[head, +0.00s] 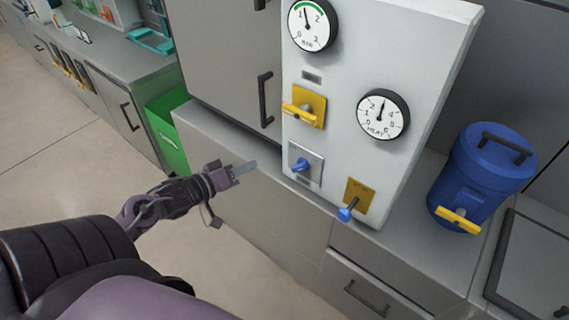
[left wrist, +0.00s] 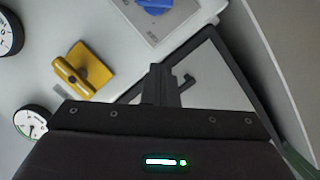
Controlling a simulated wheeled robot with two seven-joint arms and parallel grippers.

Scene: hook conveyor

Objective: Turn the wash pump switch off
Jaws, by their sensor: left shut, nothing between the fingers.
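A white control panel (head: 335,125) stands on the counter. It carries a yellow handle on a yellow plate (head: 303,108), a blue rotary knob (head: 300,165) on a grey plate, and a blue-tipped lever (head: 346,213) on a yellow plate. Their labels are too small to read, so I cannot tell which is the wash pump switch. My left gripper (head: 246,168) is shut and empty, left of the blue knob and apart from it. In the left wrist view the gripper (left wrist: 160,80) points toward the panel; the blue knob (left wrist: 156,5) and the yellow handle (left wrist: 75,75) show there.
Two round gauges (head: 312,25) (head: 383,114) sit on the panel. A blue drum with a yellow tap (head: 490,170) stands to its right. A green bin (head: 168,130) stands at left beside grey cabinets. The floor (head: 50,160) at left is clear.

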